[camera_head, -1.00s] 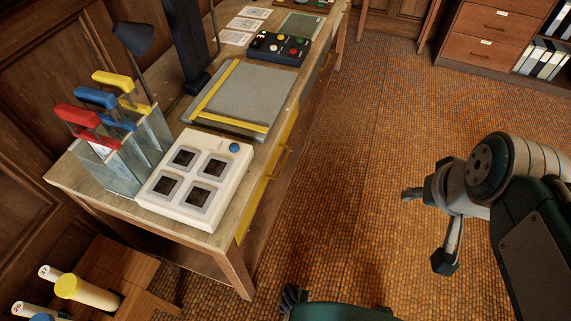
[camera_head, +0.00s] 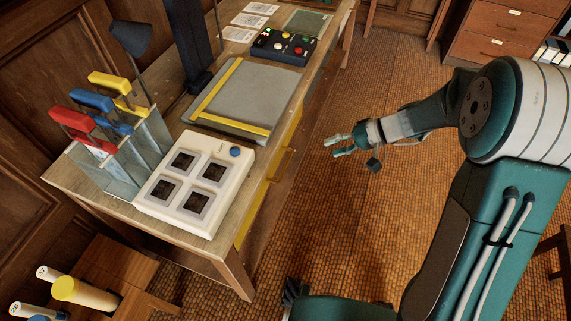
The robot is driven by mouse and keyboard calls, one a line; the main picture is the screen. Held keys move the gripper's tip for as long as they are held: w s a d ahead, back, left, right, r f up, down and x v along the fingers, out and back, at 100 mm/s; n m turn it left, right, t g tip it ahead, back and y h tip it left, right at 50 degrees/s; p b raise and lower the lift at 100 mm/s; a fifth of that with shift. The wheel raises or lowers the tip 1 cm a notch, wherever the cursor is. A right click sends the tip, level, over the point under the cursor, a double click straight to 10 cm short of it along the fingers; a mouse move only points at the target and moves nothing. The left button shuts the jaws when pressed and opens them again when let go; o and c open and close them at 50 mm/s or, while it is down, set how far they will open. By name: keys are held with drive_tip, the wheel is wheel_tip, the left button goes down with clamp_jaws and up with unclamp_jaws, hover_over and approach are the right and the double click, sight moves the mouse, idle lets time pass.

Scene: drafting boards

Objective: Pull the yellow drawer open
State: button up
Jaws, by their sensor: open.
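The yellow drawer (camera_head: 258,205) is in the front side of the wooden table (camera_head: 222,255). Its yellow front faces right and is seen at a steep angle; its handle (camera_head: 277,166) shows small on that front. I see no clear gap around the drawer, and its inside is hidden. My gripper (camera_head: 338,146) is open and empty. It is to the right of the table, apart from the drawer, with its fingers pointing left toward the table's front side.
On the table stand a white box with four square wells (camera_head: 195,182), a grey board with yellow strips (camera_head: 240,97), a black button panel (camera_head: 283,46), and a rack with red, blue and yellow handles (camera_head: 115,140). The floor between is clear.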

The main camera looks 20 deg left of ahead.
drive_tip(key=w+a+f+m+y, duration=0.1)
drive_tip(key=w+a+f+y, duration=0.1)
drive_tip(key=f, duration=0.4)
drive_tip(key=w+a+f+y, duration=0.1)
drive_tip(key=w+f, duration=0.2)
drive_tip(key=f, duration=0.3)
drive_tip(key=m+t+y, duration=0.2)
drive_tip(key=t, duration=0.1)
approach(285, 166)
drive_tip(key=a+f, duration=0.1)
drive_tip(key=a, duration=0.2)
drive_tip(key=w+a, duration=0.1)
drive_tip(key=a, duration=0.2)
drive_tip(key=a+f, duration=0.1)
drive_tip(key=a, duration=0.3)
drive_tip(key=shift+w+f, duration=0.15)
drive_tip(key=shift+f, duration=0.2)
drive_tip(key=shift+d, duration=0.1)
clamp_jaws()
